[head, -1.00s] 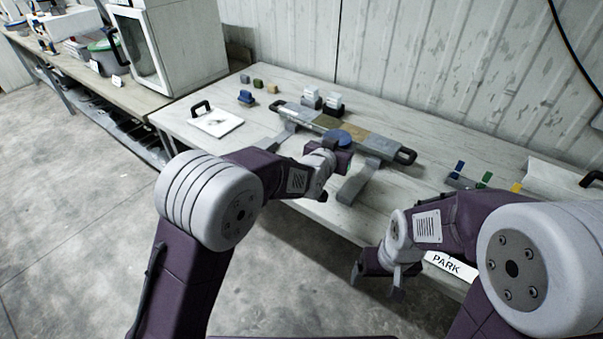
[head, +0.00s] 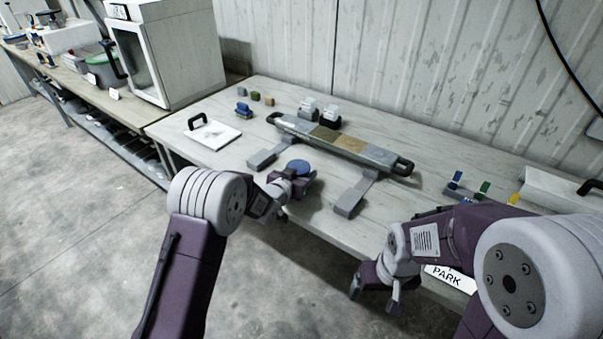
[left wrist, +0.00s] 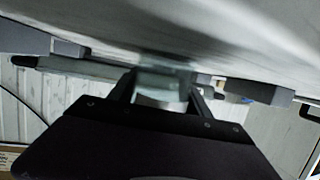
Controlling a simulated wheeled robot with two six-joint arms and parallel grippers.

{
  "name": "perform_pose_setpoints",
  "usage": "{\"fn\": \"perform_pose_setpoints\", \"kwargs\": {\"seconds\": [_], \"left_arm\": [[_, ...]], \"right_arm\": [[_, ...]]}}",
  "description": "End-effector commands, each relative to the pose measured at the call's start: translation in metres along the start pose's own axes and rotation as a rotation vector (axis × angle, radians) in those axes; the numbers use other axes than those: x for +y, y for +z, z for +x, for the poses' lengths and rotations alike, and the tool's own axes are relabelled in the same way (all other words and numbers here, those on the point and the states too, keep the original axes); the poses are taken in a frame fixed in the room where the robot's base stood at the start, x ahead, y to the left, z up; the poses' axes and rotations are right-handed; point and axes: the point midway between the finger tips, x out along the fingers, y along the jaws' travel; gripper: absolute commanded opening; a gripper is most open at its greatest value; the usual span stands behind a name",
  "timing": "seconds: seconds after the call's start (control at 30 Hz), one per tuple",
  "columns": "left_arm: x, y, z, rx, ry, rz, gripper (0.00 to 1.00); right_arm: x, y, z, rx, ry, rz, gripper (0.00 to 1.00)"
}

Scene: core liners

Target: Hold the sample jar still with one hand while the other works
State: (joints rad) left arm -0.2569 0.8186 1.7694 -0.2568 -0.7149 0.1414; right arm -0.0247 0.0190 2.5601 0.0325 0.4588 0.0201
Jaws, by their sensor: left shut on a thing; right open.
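The sample jar, with a round blue lid (head: 298,166), is at the front edge of the bench, in front of the long core tray. My left gripper (head: 295,185) is shut on the jar, whose body is mostly hidden behind the gripper in the head view. In the left wrist view a pale, blurred jar body (left wrist: 162,88) sits between the two fingers. I cannot tell whether the jar touches the bench. My right gripper (head: 375,292) is open and empty, low in front of the bench's front edge, near the PARK label (head: 447,277).
The core tray (head: 345,143) with black end handles rests on two grey supports (head: 355,195). A white lid with a black handle (head: 212,133) lies at left. Small blocks (head: 255,96) and two labelled items (head: 330,117) stand behind. Coloured tabs (head: 484,188) stand at right.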

Motion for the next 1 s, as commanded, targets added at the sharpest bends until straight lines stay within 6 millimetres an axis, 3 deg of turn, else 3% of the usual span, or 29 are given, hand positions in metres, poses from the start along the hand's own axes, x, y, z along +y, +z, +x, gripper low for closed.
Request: {"fn": "perform_pose_setpoints", "kwargs": {"seconds": [0.27,0.3,0.33,0.73,1.0], "left_arm": [[0.000,0.004,0.002,0.001,0.000,0.000,0.00],[0.000,0.002,0.001,0.001,0.000,0.000,0.68],[0.000,0.002,0.001,0.001,0.000,0.000,0.76],[0.000,-0.005,-0.002,0.001,0.000,0.001,0.78],[-0.001,-0.002,-0.049,0.000,-0.002,0.000,0.78]], "right_arm": [[0.000,0.001,0.005,0.000,0.000,0.000,0.85],[0.000,0.000,0.003,0.000,0.000,0.000,0.85],[0.000,0.000,0.003,0.000,0.000,0.000,0.85],[0.000,0.000,-0.004,0.000,0.000,0.000,0.85],[0.000,0.000,0.000,0.000,0.000,0.000,0.85]]}}
